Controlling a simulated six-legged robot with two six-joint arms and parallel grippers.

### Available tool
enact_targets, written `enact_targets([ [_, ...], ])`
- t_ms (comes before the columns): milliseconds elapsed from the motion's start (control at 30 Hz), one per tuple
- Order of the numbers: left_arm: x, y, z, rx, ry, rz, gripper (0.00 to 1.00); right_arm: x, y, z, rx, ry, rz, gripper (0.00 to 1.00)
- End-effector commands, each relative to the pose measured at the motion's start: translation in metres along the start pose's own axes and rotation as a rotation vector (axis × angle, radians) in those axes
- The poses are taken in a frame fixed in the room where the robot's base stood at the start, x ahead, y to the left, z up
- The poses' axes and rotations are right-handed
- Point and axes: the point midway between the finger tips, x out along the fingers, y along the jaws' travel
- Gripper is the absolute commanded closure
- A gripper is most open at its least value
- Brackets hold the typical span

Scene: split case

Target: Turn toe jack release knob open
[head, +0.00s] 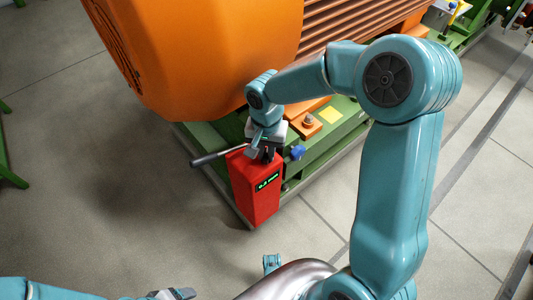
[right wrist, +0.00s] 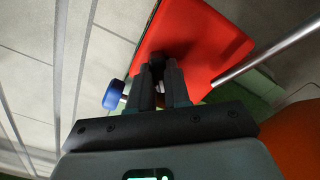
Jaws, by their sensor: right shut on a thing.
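The red toe jack (head: 256,190) stands upright on the floor against the green machine base, with a dark label on its front. My right gripper (head: 264,152) is over its top. In the right wrist view the fingers (right wrist: 160,84) are shut on a black knob (right wrist: 187,62) at the jack's red body (right wrist: 207,38); the fingers hide part of it. A blue knob (right wrist: 113,95) sits just left of the fingers, apart from them; it also shows in the head view (head: 297,152). My left gripper (head: 175,293) is cut off at the bottom edge, its jaws unclear.
The jack's lever (head: 216,155) sticks out to the left, and its bare rod (right wrist: 265,52) shows in the right wrist view. A large orange machine (head: 205,55) on a green base (head: 325,142) stands behind. The grey floor (head: 110,190) at the left is clear.

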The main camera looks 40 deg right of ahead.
Motion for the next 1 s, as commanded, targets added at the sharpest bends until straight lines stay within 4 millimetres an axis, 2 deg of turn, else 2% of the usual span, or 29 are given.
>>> enact_targets([
  [333, 0.0095, -0.0034, -0.0002, 0.000, 0.000, 0.000, 0.25, 0.0003, -0.0001, -0.0010, 0.149, 0.003, -0.001, 1.00],
  [900, 0.0104, -0.0037, -0.0002, 0.000, 0.000, 0.000, 0.25, -0.0007, 0.0000, -0.0012, 0.183, 0.003, -0.001, 1.00],
  [933, 0.0104, -0.0037, -0.0002, 0.000, 0.000, 0.000, 0.25, -0.0007, 0.0000, -0.0012, 0.183, 0.003, -0.001, 0.80],
  [1000, 0.0103, -0.0037, -0.0002, 0.000, 0.000, 0.000, 0.25, -0.0007, 0.0000, -0.0012, 0.182, 0.003, -0.001, 0.57],
])
